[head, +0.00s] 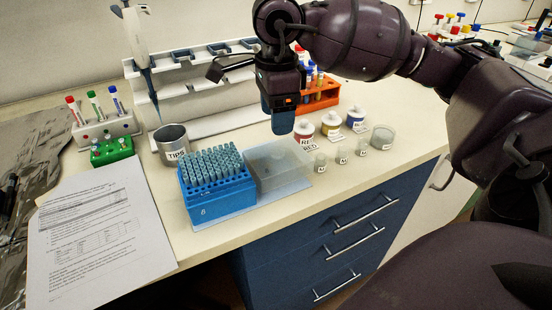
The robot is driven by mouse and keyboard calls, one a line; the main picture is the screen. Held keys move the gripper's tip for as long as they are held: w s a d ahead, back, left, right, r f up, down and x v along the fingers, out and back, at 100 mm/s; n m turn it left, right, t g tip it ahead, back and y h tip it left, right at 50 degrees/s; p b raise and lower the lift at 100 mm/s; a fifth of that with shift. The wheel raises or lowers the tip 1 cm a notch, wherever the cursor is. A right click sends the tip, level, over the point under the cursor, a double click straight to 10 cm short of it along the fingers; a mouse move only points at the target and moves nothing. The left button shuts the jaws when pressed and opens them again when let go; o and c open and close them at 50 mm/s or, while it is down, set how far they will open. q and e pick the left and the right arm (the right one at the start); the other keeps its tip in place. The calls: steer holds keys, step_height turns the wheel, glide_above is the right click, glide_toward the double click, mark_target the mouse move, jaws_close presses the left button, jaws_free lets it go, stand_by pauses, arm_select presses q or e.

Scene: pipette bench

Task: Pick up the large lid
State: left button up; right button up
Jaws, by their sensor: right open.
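A large clear, see-through lid or box (275,167) sits on a pale blue mat (235,211), right beside the blue tip rack (216,190). The rack holds many upright teal tips and is uncovered. My right gripper (280,130) comes in from the right and points down above the back of the clear lid. It is open, with nothing seen in it, and appears apart from the lid. Its fingers are seen edge-on, so the gap between them is hidden. My left gripper is not in view.
A metal TIPS cup (172,147) stands left of the rack. Small jars (303,129) and vials (342,155) stand to the right, with an orange tube rack (320,95) behind. A pipette (142,50) hangs on a white stand. Papers (95,240) lie at left.

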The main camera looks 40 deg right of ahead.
mark_target(279, 151)
step_height(279, 151, down, 3)
steer(key=shift+r, duration=0.2)
steer(key=f, duration=0.2)
steer(key=f+b, duration=0.1)
steer(key=f, duration=0.1)
steer(key=shift+s+d, duration=0.1)
steer(key=shift+s, duration=0.2)
steer(key=shift+f, duration=0.45)
